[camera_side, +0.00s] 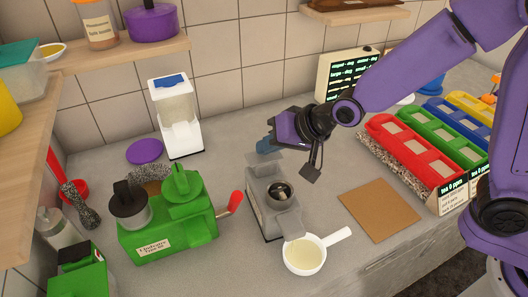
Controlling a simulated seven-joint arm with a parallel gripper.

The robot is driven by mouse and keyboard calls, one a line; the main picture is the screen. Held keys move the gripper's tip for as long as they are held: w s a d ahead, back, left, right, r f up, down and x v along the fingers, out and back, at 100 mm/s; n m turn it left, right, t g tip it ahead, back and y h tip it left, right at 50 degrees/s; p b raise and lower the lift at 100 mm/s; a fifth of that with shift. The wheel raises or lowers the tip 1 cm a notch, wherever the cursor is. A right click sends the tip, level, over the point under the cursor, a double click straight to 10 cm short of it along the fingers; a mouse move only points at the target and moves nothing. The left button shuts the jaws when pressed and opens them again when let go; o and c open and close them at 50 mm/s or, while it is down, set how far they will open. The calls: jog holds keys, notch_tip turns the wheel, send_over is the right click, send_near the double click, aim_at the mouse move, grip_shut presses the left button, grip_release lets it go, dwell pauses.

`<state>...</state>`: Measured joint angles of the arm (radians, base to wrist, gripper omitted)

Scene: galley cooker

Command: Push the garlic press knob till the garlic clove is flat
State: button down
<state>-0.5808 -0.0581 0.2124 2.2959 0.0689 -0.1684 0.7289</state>
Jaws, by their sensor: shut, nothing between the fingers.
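A grey block-shaped device (264,213), which looks like the garlic press, stands on the counter near the middle. A dark round cup (280,191) in its top holds something small and pale, perhaps the garlic clove; its shape is too small to judge. My gripper (268,145) is shut and empty, coming in from the right above the back end of the press. A blue-grey part shows at its tip; I cannot tell whether it is my fingertips or the press knob. Contact there is also unclear.
A green machine (165,237) with a red handle (235,202) stands left of the press. A white pan (303,257) with pale yellow contents sits in front. A brown board (380,209) and coloured bins (400,143) are to the right. A white dispenser (180,137) stands behind.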

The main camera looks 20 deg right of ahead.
aim_at(270, 158)
jog(key=shift+s+d+f, duration=0.1)
jog(key=shift+s+f, duration=0.1)
jog(key=shift+f, duration=0.35)
dwell(0.6)
jog(key=shift+r, duration=0.1)
jog(key=shift+w+r, duration=0.1)
jog(key=shift+r, duration=1.15)
jog(key=shift+r, duration=2.5)
